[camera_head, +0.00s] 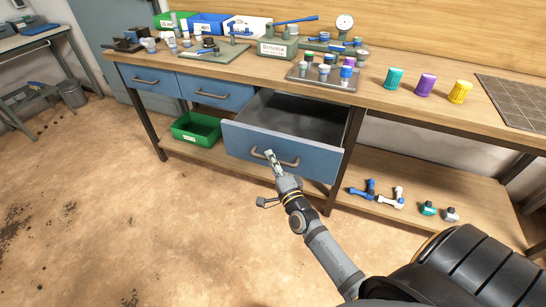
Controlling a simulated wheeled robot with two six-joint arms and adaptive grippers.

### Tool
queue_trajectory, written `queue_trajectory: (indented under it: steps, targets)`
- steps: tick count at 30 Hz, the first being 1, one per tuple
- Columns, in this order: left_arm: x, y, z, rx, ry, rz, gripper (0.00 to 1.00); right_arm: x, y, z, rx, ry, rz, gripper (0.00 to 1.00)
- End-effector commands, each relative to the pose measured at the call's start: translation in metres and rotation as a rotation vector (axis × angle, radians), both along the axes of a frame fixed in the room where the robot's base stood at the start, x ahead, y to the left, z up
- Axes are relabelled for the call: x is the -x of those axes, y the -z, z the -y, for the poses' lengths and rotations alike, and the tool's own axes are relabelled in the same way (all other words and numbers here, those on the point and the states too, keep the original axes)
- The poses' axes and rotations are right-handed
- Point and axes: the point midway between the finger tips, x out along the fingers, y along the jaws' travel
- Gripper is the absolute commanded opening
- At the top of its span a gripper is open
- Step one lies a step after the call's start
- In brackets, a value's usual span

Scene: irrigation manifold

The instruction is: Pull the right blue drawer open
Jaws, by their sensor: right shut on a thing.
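The right blue drawer (245,141) stands out from under the wooden workbench, pulled open. Its grey inside shows and looks empty. Its bar handle (290,163) is on the front face. My right gripper (271,157) is at the left part of this handle, shut on it, with the arm reaching up from the lower right. The fingertips cover a bit of the handle. My left gripper is not in view.
Two other blue drawers, the left (150,79) and the middle (213,92), are shut. A green bin (196,128) and several fittings (391,197) are on the lower shelf. The benchtop (375,90) holds cups, bins and a gauge. The floor in front of the bench is clear.

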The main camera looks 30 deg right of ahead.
Motion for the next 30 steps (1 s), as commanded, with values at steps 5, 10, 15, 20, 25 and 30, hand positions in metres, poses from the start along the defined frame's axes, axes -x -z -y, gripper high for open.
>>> queue_trajectory:
  steps: [5, 10, 15, 20, 25, 30]
  targets:
    - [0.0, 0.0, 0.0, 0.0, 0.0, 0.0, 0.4, 0.0, 0.001, 0.0, 0.0, -0.001, -0.002, 0.0]
    - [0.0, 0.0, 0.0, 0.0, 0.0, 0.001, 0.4, 0.0, 0.001, 0.0, 0.0, -0.001, -0.002, 0.17]
    - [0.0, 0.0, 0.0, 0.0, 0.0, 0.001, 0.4, 0.0, 0.0, 0.0, 0.0, 0.0, -0.001, 0.36]
    - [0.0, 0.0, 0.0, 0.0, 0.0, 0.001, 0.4, 0.0, 0.0, 0.0, 0.0, 0.0, 0.0, 0.36]
    - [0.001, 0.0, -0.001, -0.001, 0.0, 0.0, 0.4, 0.005, 0.001, 0.0, 0.0, 0.0, -0.001, 0.36]
    - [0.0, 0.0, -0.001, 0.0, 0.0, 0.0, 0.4, 0.039, 0.007, -0.003, 0.001, 0.0, -0.004, 0.36]
